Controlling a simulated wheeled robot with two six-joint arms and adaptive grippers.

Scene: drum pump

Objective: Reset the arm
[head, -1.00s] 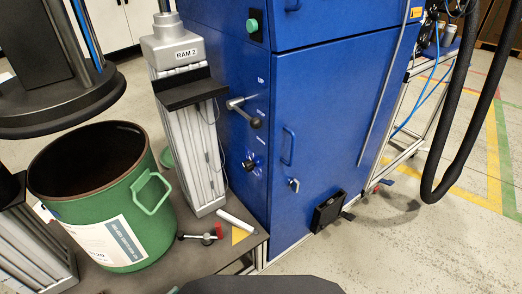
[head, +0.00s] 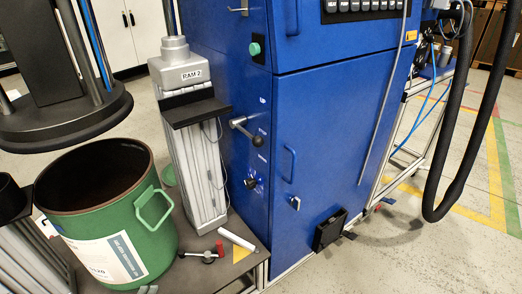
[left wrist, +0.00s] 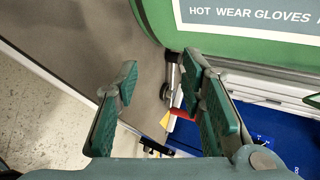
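In the left wrist view my left gripper (left wrist: 160,100) is open, its two green-padded fingers wide apart with nothing between them. The side of the green drum (left wrist: 160,20) is close beyond the fingertips, at the top of that view. In the head view neither gripper can be clearly made out; only a small grey-green piece shows at the bottom edge below the drum. The open green drum (head: 150,225) stands upright on the platform at left, beneath the round black plate (head: 70,125). My right gripper is in neither view.
A ram column labelled RAM 2 (head: 192,74) stands beside a blue cabinet (head: 340,130) with a black-knobbed lever (head: 246,131). A red-handled clamp (head: 208,253) and a white cylinder (head: 237,240) lie on the platform. Black hoses (head: 465,130) hang at right above open floor.

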